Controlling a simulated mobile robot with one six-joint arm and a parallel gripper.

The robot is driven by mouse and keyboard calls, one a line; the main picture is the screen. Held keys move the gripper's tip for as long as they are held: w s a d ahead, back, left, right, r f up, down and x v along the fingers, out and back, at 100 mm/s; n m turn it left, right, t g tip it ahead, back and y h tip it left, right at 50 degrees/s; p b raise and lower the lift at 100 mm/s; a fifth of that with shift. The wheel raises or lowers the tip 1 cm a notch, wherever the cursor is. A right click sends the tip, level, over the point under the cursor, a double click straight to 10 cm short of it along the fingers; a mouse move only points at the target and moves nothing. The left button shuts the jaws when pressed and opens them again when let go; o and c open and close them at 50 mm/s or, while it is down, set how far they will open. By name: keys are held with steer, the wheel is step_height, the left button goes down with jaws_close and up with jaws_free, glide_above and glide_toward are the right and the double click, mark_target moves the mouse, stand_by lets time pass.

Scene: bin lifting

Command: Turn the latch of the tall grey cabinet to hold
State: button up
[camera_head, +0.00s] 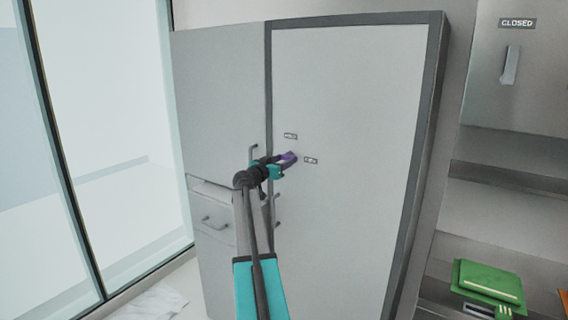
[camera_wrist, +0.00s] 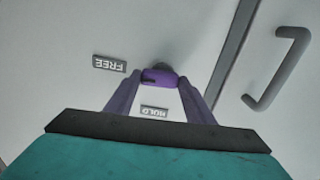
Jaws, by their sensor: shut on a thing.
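The tall grey cabinet (camera_head: 352,90) has a pale door with a darker frame in the head view. Its latch is a small purple piece on a dark round base (camera_wrist: 160,78), seen in the wrist view. My gripper (camera_wrist: 160,92) has a purple finger on either side of the latch and is shut on it. In the head view my gripper (camera_head: 287,159) is against the door, largely hiding the latch. The HOLD label (camera_head: 290,136) is just above it, and the FREE label (camera_head: 310,160) is to its right. I cannot tell exactly which way the latch points.
A grey bar handle (camera_wrist: 282,68) is close to the right of my gripper in the wrist view. Drawers (camera_head: 214,222) stand left of the door. Shelves with a green box (camera_head: 488,280) and a panel marked CLOSED (camera_head: 517,23) are at the right.

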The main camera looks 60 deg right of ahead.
steer(key=shift+f+b, duration=0.15)
steer(key=shift+b, duration=0.15)
steer(key=n+b, duration=0.3)
steer(key=shift+b, duration=0.4)
steer(key=n+b, duration=0.3)
steer(key=n, duration=0.2)
steer(key=shift+r, duration=0.2)
steer(key=n, duration=0.2)
steer(key=n+b, duration=0.1)
steer(key=n, duration=0.1)
steer(key=shift+w+r+n, duration=0.15)
steer(key=shift+n, duration=0.15)
steer(key=n, duration=0.4)
steer(key=shift+n+p, duration=0.3)
steer(key=shift+p, duration=0.05)
steer(key=o, duration=1.1)
steer(key=shift+w, duration=0.1)
steer(key=shift+c, duration=0.2)
steer(key=shift+a, duration=0.15)
